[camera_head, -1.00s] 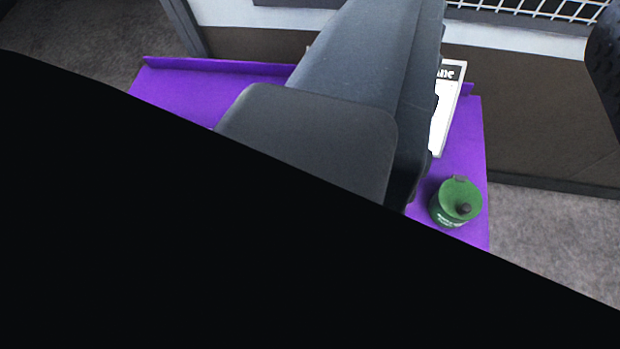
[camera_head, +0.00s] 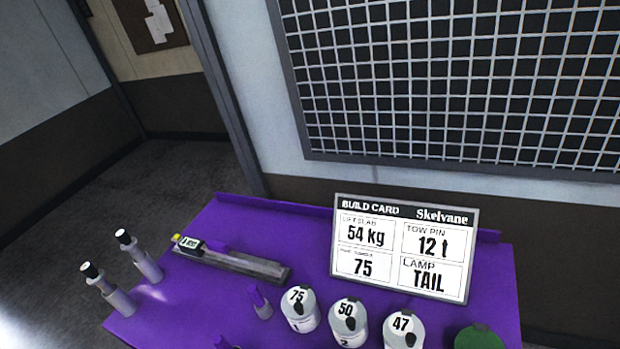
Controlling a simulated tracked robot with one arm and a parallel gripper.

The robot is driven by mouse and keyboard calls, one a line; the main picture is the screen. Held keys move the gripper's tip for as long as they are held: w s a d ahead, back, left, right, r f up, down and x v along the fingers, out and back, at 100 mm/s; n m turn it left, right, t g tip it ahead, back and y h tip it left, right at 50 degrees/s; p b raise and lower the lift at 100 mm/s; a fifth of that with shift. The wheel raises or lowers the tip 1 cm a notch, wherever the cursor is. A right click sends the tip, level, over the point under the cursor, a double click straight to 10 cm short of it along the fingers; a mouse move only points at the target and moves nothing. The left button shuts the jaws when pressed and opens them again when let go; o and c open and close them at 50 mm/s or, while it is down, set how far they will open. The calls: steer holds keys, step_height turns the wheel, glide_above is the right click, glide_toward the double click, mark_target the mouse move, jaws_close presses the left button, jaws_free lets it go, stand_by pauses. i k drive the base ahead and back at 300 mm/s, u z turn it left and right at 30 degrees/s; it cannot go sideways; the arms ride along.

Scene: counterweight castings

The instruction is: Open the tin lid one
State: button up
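Three white tins with black-knobbed lids stand in a row on the purple table (camera_head: 225,225). The left tin (camera_head: 300,309) has 75 on its lid and a 1 on its body; the lid sits on it. The middle tin (camera_head: 348,322) has 50 on its lid and a 2 on its body. The right tin (camera_head: 404,328) has 47 on its lid; its lower body is cut off by the frame. A green rounded top (camera_head: 478,337) shows at the bottom edge to the right.
A build card (camera_head: 403,247) stands behind the tins, reading 54 kg, 75, 12 t and TAIL. A grey rail (camera_head: 235,262) and a small purple piece (camera_head: 260,302) lie left of the tins. Two upright grey cylinders (camera_head: 140,257) (camera_head: 109,291) stand at the left edge.

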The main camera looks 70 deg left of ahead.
mark_target(297, 302)
steer(key=u, duration=0.15)
steer(key=k, duration=0.6)
steer(key=u, duration=1.1)
steer(key=i, duration=1)
steer(key=z, duration=0.1)
